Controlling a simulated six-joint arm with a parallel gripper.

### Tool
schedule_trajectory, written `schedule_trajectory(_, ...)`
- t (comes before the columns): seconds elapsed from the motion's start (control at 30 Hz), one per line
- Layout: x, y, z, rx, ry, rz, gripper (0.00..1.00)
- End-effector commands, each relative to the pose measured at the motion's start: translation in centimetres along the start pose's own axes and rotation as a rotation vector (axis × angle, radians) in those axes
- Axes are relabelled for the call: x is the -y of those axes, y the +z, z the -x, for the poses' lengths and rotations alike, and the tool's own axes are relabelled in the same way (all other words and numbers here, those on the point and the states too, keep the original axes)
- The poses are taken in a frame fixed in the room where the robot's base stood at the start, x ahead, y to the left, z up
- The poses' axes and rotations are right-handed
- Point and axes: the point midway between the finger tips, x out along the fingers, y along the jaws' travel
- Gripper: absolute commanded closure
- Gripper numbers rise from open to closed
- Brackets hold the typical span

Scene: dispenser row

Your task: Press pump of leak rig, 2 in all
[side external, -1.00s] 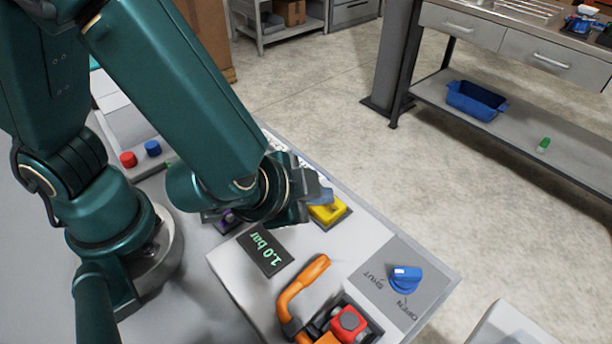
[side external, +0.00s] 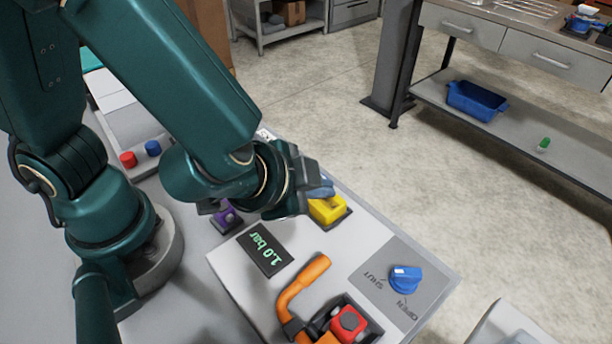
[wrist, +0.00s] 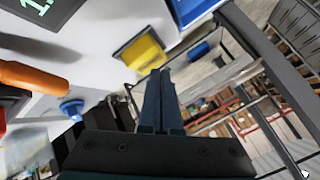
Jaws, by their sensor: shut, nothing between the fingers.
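The leak rig (side external: 225,278) is a grey panel with a dark display (side external: 265,248) reading 1.0 bar. A yellow block (side external: 328,209) sits in a dark frame at its far side; it also shows in the wrist view (wrist: 142,54). An orange curved handle (side external: 300,283) and a red square button (side external: 347,322) are at the near side. A blue knob (side external: 405,277) stands between SHUT and OPEN markings. I cannot tell by a label which part is the pump. My gripper (side external: 322,190) is shut and empty, its tips just above and beside the yellow block; contact is unclear.
A purple button (side external: 228,217) is left of the display, close under my wrist. A red button (side external: 128,159) and a blue button (side external: 152,147) stand on another unit further left. Open floor lies beyond the rig, with a bench shelf holding a blue bin (side external: 475,100).

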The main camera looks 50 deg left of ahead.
Motion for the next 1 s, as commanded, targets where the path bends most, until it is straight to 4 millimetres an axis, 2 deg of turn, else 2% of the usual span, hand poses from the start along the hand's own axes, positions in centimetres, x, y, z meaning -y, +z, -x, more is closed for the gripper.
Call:
schedule_trajectory(0.53,0.5,-0.5,0.6,-0.002,0.000,0.003,1.00)
schedule_trajectory(1.0,2.6,-2.6,3.5,-0.003,-0.001,0.004,1.00)
